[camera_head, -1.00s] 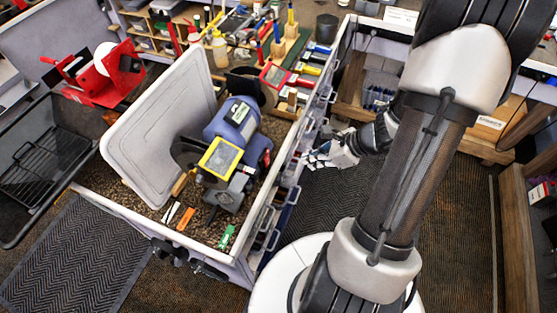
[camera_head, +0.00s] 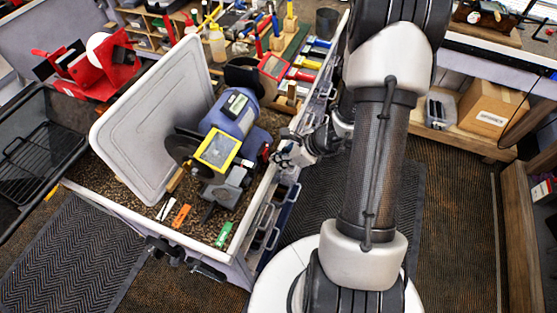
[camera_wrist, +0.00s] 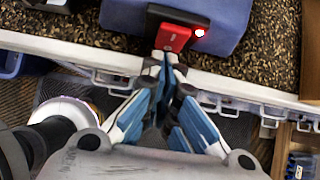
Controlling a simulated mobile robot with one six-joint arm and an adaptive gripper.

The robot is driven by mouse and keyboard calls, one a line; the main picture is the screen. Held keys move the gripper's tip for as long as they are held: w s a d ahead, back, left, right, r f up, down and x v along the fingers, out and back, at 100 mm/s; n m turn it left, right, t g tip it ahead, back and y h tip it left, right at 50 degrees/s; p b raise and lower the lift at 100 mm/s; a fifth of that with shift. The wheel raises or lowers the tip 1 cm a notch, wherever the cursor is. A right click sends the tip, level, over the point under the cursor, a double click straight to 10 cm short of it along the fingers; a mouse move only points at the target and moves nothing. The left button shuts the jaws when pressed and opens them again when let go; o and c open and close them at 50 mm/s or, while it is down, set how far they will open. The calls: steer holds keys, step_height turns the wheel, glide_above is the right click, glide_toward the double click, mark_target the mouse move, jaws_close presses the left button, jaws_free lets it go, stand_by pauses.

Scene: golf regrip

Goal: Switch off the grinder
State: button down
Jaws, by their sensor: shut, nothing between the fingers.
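The blue bench grinder (camera_head: 236,112) stands on the bench top, with a yellow-framed eye shield (camera_head: 217,150) and a dark wheel on its left. In the wrist view, the grinder's blue base (camera_wrist: 232,18) shows at the top. A red switch paddle (camera_wrist: 173,37) sits on its side, with a small lit red lamp (camera_wrist: 200,32) to its right. My gripper (camera_wrist: 169,62) is shut and empty, its tips at the paddle's lower edge; I cannot tell whether they touch it. In the head view, my gripper (camera_head: 281,157) is just right of the grinder, over the bench edge.
A grey plastic panel (camera_head: 145,120) leans upright left of the grinder. Orange (camera_head: 181,215) and green (camera_head: 224,234) small items lie in front. Hand tools crowd the bench behind. Drawers with handles (camera_head: 268,228) line the bench side.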

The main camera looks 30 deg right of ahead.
steer(key=shift+w+a+f, duration=0.1)
steer(key=shift+w+a, duration=0.05)
steer(key=shift+w, duration=0.1)
steer(key=shift+w+a+f+b, duration=0.15)
steer(key=shift+w+f+b, duration=0.1)
steer(key=shift+b, duration=0.5)
step_height(320, 180, up, 2)
steer(key=shift+p, duration=0.75)
steer(key=shift+s, duration=0.1)
